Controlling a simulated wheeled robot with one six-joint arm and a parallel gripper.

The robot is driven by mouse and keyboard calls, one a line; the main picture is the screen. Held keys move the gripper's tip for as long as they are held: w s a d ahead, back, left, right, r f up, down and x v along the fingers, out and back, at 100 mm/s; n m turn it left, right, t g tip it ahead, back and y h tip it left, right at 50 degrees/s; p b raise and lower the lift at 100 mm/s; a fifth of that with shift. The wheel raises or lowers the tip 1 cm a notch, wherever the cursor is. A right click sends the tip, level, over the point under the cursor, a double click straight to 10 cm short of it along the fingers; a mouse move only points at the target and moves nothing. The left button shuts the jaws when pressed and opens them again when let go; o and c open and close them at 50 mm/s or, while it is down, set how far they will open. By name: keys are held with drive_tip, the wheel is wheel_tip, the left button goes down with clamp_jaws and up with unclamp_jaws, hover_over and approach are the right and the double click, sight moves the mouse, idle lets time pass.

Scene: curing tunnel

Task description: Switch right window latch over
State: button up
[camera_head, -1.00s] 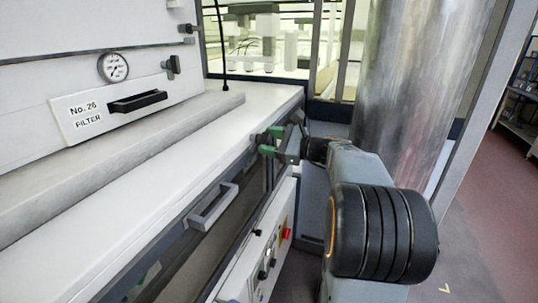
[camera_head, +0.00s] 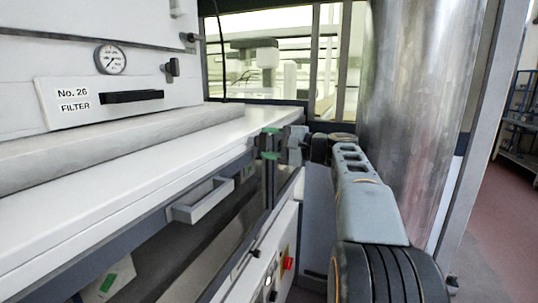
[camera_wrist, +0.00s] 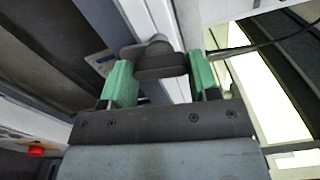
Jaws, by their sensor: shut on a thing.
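The right window latch (camera_wrist: 160,62) is a dark grey knob on a pale frame bar, at upper middle in the wrist view. My gripper (camera_wrist: 158,82) has two green fingertips, one on each side of the latch, and is shut on it. In the head view my gripper (camera_head: 270,145) is at the right end of the window, just under the white ledge. The latch itself is mostly hidden there by the fingers. The window (camera_head: 165,262) is a dark pane with a pale grey handle (camera_head: 203,203) on its upper edge.
A white ledge (camera_head: 130,180) runs above the window. A control panel with a red button (camera_head: 288,263) sits below my gripper. A large metal cylinder (camera_head: 415,100) stands close to the right of my arm. A gauge (camera_head: 110,59) and a filter drawer (camera_head: 100,102) are at upper left.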

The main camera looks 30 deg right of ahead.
drive_tip(key=shift+f+n+b, duration=0.1)
drive_tip(key=shift+n+b, duration=0.6)
drive_tip(key=shift+n, duration=0.2)
drive_tip(key=o, duration=0.9)
drive_tip(key=shift+s, duration=0.1)
drive_tip(key=v, duration=1.3)
drive_tip(key=shift+s+d, duration=0.15)
drive_tip(key=shift+d, duration=0.15)
